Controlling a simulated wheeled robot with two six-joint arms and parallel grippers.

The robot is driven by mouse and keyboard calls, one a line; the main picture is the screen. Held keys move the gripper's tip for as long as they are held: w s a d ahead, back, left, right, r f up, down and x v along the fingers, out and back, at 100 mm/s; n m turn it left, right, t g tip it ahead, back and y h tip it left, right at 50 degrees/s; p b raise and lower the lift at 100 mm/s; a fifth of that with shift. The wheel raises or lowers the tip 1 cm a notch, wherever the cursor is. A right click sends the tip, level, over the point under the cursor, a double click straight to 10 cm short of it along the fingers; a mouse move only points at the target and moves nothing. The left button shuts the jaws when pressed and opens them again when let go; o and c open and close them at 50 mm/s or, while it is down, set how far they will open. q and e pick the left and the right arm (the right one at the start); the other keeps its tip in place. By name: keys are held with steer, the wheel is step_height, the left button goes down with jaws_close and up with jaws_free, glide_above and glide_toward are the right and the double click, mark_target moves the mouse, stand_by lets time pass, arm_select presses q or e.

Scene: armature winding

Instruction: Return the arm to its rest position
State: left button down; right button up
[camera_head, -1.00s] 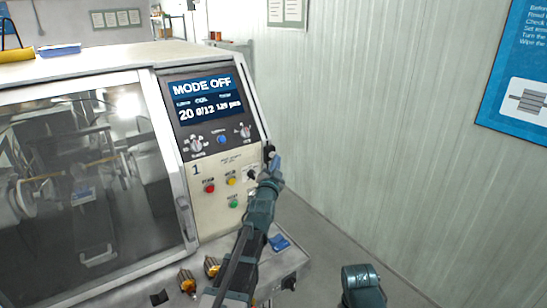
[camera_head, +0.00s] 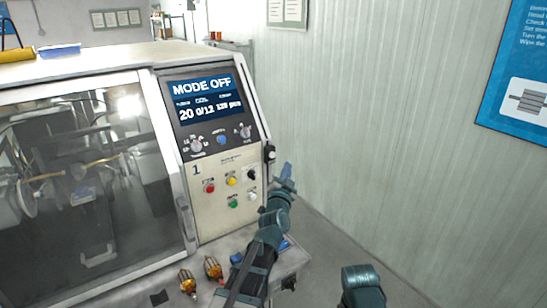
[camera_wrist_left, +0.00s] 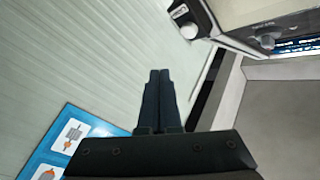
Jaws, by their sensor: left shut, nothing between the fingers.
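My left gripper (camera_head: 286,176) is shut and empty. It is raised to the right of the winding machine's control panel (camera_head: 222,170), apart from it. In the left wrist view its two fingers (camera_wrist_left: 158,95) lie together with nothing between them. My left arm (camera_head: 262,250) comes up from the bottom of the head view, in front of the machine's right lower edge. Part of my other arm (camera_head: 361,285) shows at the bottom right of the head view. Its gripper is out of view.
The panel carries a screen (camera_head: 207,97) reading MODE OFF, knobs and colored buttons. The machine's glazed door (camera_head: 85,180) is at left. Two copper-colored armatures (camera_head: 212,267) (camera_head: 187,281) stand on the ledge. A ribbed wall (camera_head: 390,120) with a blue poster (camera_head: 515,75) is at right.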

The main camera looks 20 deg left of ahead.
stand_by(0.3)
arm_select(q)
steer(key=s+d+f+m+g+h+b, duration=0.1)
steer(key=s+d+f+g+h, duration=0.2)
steer(key=s+d+f+g, duration=0.5)
steer(key=s+d+f+g+h+b, duration=0.2)
steer(key=s+d+f+g+h, duration=0.15)
steer(key=d+f, duration=0.75)
steer(key=s+a+f+n+g+y+b, duration=0.1)
steer(key=s+f+g, duration=0.3)
steer(key=s, duration=0.7)
steer(key=s+a+f+n+g+y, duration=0.2)
steer(key=s+f, duration=0.5)
steer(key=s, duration=0.4)
steer(key=shift+a+g+y+b, duration=0.4)
steer(key=shift+a+g+y, duration=0.1)
steer(key=shift+g+y, duration=0.7)
